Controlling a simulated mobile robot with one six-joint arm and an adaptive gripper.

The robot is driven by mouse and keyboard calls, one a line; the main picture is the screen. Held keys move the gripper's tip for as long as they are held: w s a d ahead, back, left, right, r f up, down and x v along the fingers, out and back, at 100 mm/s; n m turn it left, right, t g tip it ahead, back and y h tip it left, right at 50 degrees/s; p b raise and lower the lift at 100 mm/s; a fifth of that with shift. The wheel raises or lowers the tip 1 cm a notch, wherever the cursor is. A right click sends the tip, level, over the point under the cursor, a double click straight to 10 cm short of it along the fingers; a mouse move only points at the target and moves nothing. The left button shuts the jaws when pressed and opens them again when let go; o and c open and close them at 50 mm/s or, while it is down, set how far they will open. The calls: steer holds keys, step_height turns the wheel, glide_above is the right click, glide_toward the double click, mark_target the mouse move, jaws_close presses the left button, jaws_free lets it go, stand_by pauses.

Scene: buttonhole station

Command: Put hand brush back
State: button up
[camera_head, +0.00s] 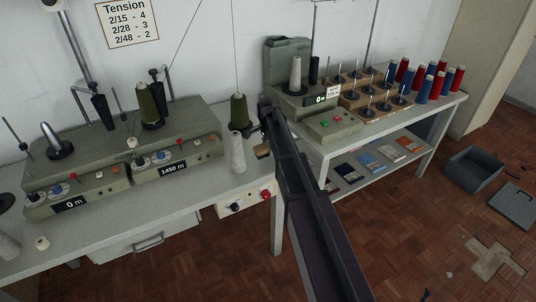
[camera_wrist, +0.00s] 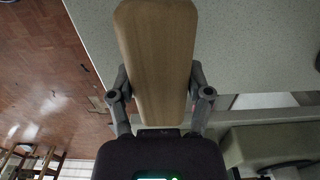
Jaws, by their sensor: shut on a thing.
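The hand brush (camera_wrist: 156,55) shows in the wrist view as a long, pale wooden back with rounded ends, reaching away from my gripper (camera_wrist: 160,85). My gripper is shut on it, with one finger on each long side. In the head view only a small tan piece of the hand brush (camera_head: 262,152) shows beside my arm, at the right end of the left bench (camera_head: 190,190). My arm hides most of the gripper there. The bristles are not visible, and I cannot tell whether the brush touches the bench.
A pale thread cone (camera_head: 237,153) and a green spool (camera_head: 239,111) stand close left of my arm. Winding machines (camera_head: 122,160) fill the left bench's back. The right bench holds a green machine (camera_head: 332,124) and several red and blue cones. A grey bin (camera_head: 473,170) is on the floor.

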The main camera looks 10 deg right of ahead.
mark_target(268, 144)
steer(key=shift+f+b, duration=0.75)
steer(key=shift+f, duration=0.35)
steer(key=shift+f, duration=0.1)
steer(key=o, duration=1)
steer(key=shift+r, duration=0.2)
step_height(268, 144, up, 12)
steer(key=p, duration=1.2)
steer(key=s+n, duration=0.4)
steer(key=s, duration=0.5)
steer(key=s+n, duration=0.5)
steer(key=s, duration=0.5)
steer(key=s+n, duration=0.5)
steer(key=s, duration=0.5)
steer(key=shift+s, duration=0.1)
